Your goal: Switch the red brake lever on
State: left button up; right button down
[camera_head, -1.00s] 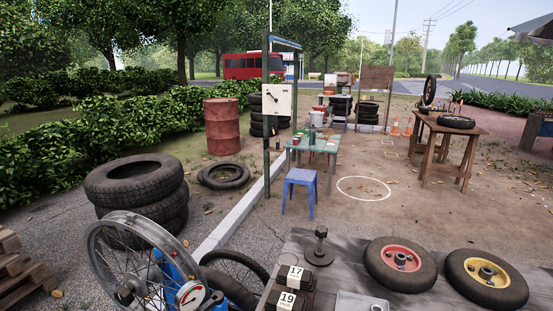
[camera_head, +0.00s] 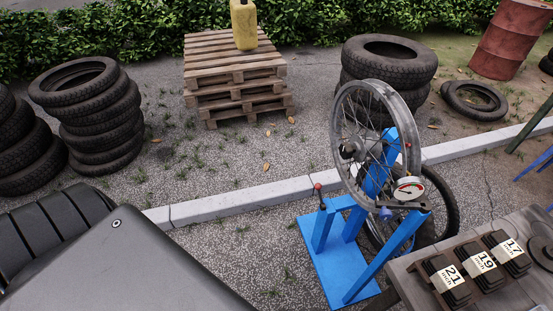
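A small lever with a red knob (camera_head: 318,187) stands at the left end of a blue wheel stand (camera_head: 327,262). Its short dark shaft rises nearly upright from the blue frame. No other red lever shows, and I cannot tell from its pose whether it is on or off. A spoked wheel (camera_head: 346,110) is mounted upright in the stand, to the right of the lever. A round dial gauge (camera_head: 408,189) sits at the stand's right side. Neither of my grippers is in view.
A bench (camera_head: 520,292) with blocks marked 21, 19 and 17 stands at lower right. A dark grey panel (camera_head: 120,262) fills the lower left. A kerb (camera_head: 240,201) runs behind the stand. Tyre stacks (camera_head: 105,125) and pallets (camera_head: 238,85) stand beyond it.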

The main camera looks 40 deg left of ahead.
aim_at(318, 185)
jog(key=z, duration=1.3)
jog(key=k, duration=0.35)
jog(key=u, duration=0.55)
